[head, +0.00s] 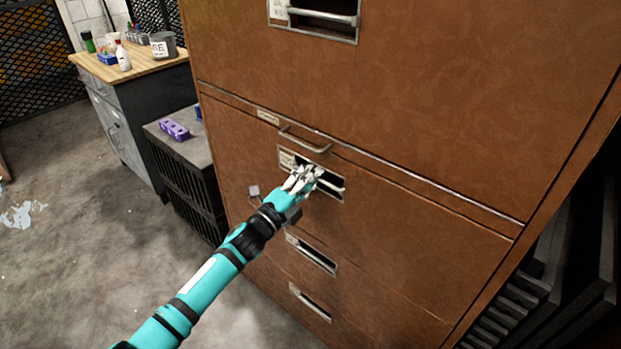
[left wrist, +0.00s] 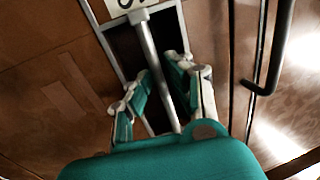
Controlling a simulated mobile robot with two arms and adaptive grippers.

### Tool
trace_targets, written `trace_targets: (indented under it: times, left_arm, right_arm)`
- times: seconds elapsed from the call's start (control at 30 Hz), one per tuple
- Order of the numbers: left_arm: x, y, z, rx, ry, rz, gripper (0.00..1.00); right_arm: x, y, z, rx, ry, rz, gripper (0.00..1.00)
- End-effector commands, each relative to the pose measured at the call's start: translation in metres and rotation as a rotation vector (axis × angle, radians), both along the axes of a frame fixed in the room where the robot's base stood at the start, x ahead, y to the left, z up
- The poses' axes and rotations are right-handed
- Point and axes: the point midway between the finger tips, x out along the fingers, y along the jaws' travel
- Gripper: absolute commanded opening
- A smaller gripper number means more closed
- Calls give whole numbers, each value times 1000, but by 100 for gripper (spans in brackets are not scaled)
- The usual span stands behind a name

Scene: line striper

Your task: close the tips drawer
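A tall brown cabinet (head: 400,90) has several stacked drawer fronts with recessed metal handles. My left gripper (head: 303,176) is at the handle of the drawer front (head: 390,220) below the metal strip. In the left wrist view, the open fingers (left wrist: 160,68) stand on either side of the handle bar (left wrist: 152,55), with gaps between the fingers and the bar. A label (head: 287,159) sits beside this handle, too small to read for certain. I cannot tell how far this drawer stands out. My right gripper is not in view.
A curved metal pull (head: 305,140) sits just above the handle. Lower handles (head: 312,254) are below. A dark crate (head: 185,165) with a purple item stands left of the cabinet, before a workbench (head: 130,68) with bottles. Floor at the left is mostly clear.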

Motion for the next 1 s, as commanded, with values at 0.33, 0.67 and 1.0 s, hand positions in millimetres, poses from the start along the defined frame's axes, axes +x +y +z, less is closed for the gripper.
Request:
trace_targets:
  times: [0.33,0.67,1.0]
  left_arm:
    - [-7,6,-3,1,2,0,19]
    - [-58,44,-17,3,3,-1,19]
    - [-90,70,-25,1,1,-1,19]
  right_arm:
    - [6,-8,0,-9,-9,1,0]
    - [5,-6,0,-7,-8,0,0]
    - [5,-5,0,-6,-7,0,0]
